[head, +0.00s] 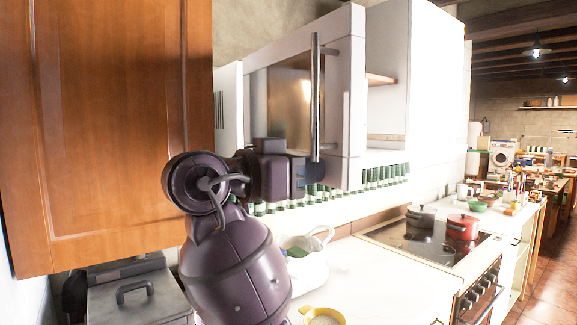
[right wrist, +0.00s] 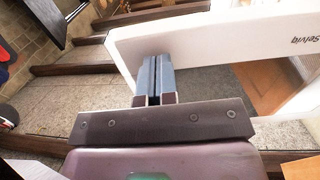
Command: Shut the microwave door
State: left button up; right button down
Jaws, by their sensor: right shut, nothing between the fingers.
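The white microwave door (head: 343,100) stands open, jutting out toward me, with its dark glass window and upright metal handle (head: 316,95) facing me. Its free edge is at the right. A vented white part (head: 228,105) shows at the left; the door hides most of what is behind it. My right gripper (head: 318,176) is shut and empty at the door's lower part, below the handle. In the right wrist view its closed fingers (right wrist: 153,80) reach to the white door strip marked "Selviq" (right wrist: 225,45); I cannot tell if they touch it. My left gripper is not in view.
A wooden cabinet door (head: 110,120) fills the left. Below are a white counter (head: 385,280), a white pot (head: 305,262) and a yellow cup (head: 322,316). The hob (head: 400,236) holds a red pot (head: 462,227) and a grey one. Open room lies at the far right.

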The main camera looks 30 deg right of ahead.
jog(key=shift+d, duration=0.25)
jog(key=shift+d, duration=0.1)
